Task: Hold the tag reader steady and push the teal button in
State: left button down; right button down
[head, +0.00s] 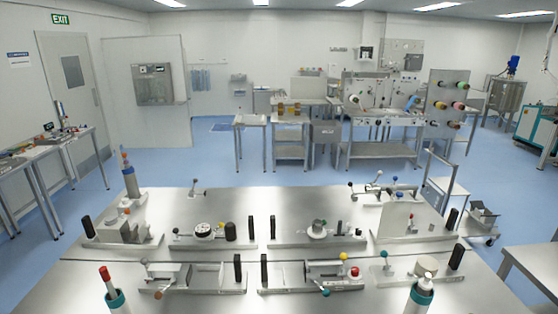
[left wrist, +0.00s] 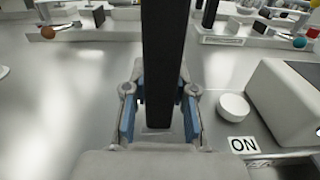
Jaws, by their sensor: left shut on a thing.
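My left gripper (left wrist: 158,115) is shut on an upright black post (left wrist: 160,60) in the left wrist view, with a blue pad on each side of it. To the right of the post are a round white disc (left wrist: 233,107), an ON label (left wrist: 243,145) and a white box-shaped device (left wrist: 285,95), which is cut off by the picture edge. I cannot tell for sure whether this box is the tag reader. No teal button shows on the visible part of it.
Fixtures with black posts stand in rows on the steel table (head: 255,195). Another teal knob (head: 385,254) stands farther right. Bare metal lies left of the gripped post.

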pick_arm(q)
jog(key=shift+s+f, duration=0.1)
jog(key=shift+f, duration=0.15)
pick_arm(e)
jog(key=shift+r, duration=0.1)
pick_arm(q)
jog(key=c, duration=0.9)
grip_release()
pick_arm(e)
jog(key=shift+w, duration=0.1)
pick_arm(q)
jog(key=shift+o, duration=0.2)
jog(key=shift+w+r, duration=0.1)
jog(key=shift+w, duration=0.1)
jog(key=shift+r, duration=0.1)
jog(key=s, duration=1.2)
jog(key=shift+a, duration=0.1)
